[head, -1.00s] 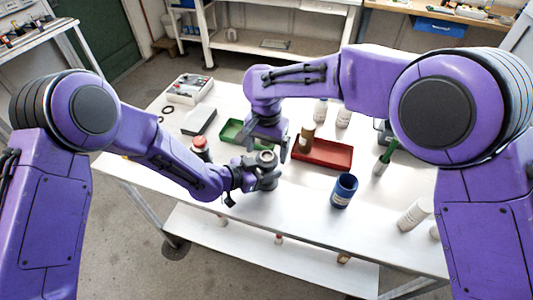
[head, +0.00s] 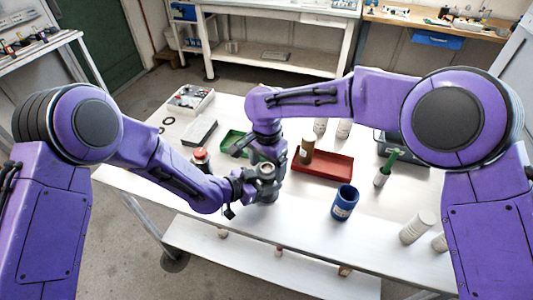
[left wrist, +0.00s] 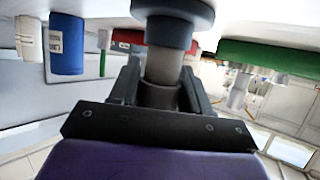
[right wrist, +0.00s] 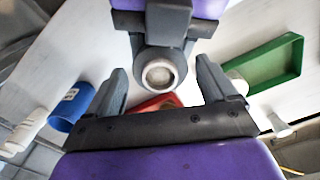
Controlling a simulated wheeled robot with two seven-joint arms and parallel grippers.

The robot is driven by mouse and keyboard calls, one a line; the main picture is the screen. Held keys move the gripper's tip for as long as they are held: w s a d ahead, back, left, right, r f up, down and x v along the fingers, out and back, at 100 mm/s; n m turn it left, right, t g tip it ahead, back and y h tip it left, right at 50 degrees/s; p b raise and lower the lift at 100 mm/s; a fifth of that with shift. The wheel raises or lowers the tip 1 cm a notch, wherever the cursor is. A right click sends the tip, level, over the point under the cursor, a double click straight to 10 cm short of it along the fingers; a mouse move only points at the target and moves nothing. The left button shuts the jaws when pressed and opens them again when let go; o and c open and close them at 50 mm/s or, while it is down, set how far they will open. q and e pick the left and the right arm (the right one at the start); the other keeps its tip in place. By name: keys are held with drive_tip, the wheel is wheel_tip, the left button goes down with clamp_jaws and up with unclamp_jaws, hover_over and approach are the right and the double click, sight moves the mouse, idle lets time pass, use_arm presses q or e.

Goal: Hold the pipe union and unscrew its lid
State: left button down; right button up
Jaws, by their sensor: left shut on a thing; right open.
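The grey pipe union (head: 266,186) is upright above the front part of the table. My left gripper (head: 250,186) is shut on it from the left. In the left wrist view the left fingers (left wrist: 163,92) close around the pale body of the union (left wrist: 163,66), with a dark wide collar at the picture's top. My right gripper (head: 262,152) is open just behind and above the union. In the right wrist view the union's round end (right wrist: 158,74), with a pale centre, lies between the spread right fingers (right wrist: 162,84); contact with them is not visible. I cannot tell the lid apart from the body.
A red tray (head: 328,168) with a brown bottle (head: 307,150) is right of the grippers. A green tray (head: 233,143) is behind left. A blue cup (head: 345,203) stands front right. A red-topped jar (head: 201,158) is near my left forearm. The front table strip is clear.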

drive_tip(key=shift+f, duration=0.35)
drive_tip(key=shift+s, duration=0.1)
drive_tip(key=shift+c, duration=0.3)
drive_tip(key=c, duration=1)
drive_tip(key=n, duration=0.3)
drive_tip(key=shift+c, duration=0.2)
